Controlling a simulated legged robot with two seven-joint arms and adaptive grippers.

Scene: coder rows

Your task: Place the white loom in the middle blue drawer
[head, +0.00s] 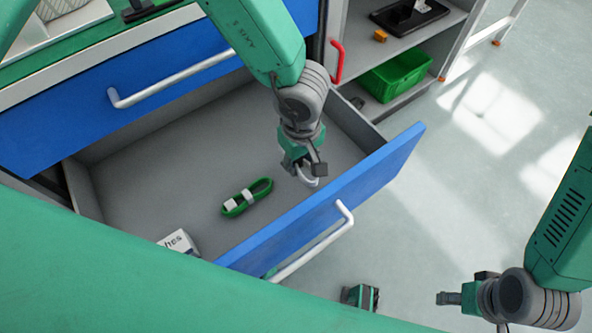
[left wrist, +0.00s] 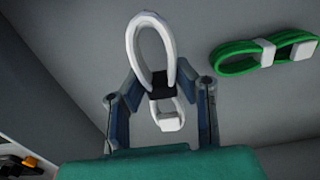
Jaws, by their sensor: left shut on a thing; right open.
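The white loom (left wrist: 152,45) is a looped white cable with a black band. My left gripper (head: 306,170) is shut on it, between the fingers in the left wrist view. In the head view only a small white part of the loom (head: 309,181) shows below the fingers. The gripper is over the right part of the open blue drawer (head: 150,165), near its front panel. Whether the loom touches the drawer floor I cannot tell. My right gripper (head: 449,298) is open at lower right, outside the drawer, over the floor.
A green loom with white bands (head: 247,197) lies in the drawer, left of my left gripper. A white box (head: 178,242) sits near the drawer's left front. A blue drawer (head: 130,95) above is shut. A shelf at the back right holds a green crate (head: 395,76).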

